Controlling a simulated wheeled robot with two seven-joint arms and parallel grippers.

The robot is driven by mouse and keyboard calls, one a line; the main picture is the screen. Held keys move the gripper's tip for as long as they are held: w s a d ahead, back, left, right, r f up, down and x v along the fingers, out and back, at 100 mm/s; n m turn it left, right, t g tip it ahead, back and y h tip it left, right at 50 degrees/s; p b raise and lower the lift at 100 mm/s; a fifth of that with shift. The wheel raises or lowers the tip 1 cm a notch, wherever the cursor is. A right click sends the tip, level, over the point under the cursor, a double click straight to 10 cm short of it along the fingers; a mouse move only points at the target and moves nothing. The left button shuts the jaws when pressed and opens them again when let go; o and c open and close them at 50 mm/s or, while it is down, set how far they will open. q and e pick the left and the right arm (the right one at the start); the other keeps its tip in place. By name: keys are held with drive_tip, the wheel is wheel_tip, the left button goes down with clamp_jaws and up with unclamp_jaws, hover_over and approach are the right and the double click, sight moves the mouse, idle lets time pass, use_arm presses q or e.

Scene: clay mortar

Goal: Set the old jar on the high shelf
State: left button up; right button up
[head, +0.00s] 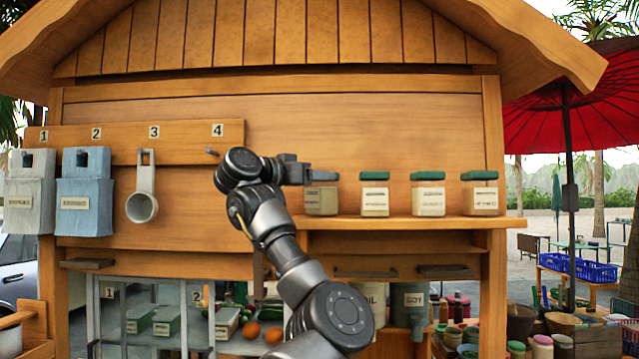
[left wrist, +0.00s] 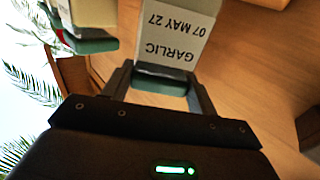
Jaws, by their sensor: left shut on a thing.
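My left gripper (head: 309,174) is shut on the lid of the leftmost jar (head: 321,201), a square tan jar with a pale label and dark green lid. In the left wrist view the two fingers (left wrist: 160,90) sit on either side of that lid, and the jar's label (left wrist: 180,30) reads upside down "GARLIC 07 MAY 27". The jar is upright, its base at the level of the wooden shelf (head: 400,222); I cannot tell whether it bears on it. Labels on the other jars are too small to read. My right gripper is not in view.
Three similar green-lidded jars (head: 375,196), (head: 428,196), (head: 480,196) stand in a row to the right on the shelf. A scoop (head: 143,190) and two containers (head: 85,195) hang at left. Glass-fronted compartments lie below (head: 150,315).

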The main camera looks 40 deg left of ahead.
use_arm(q)
drive_tip(key=shift+f, duration=0.1)
drive_tip(key=shift+s+d, duration=0.1)
drive_tip(key=shift+s, duration=0.15)
drive_tip(key=shift+f, duration=0.1)
drive_tip(key=o, duration=1.1)
drive_tip(key=shift+w, duration=0.1)
drive_tip(key=shift+o, duration=0.2)
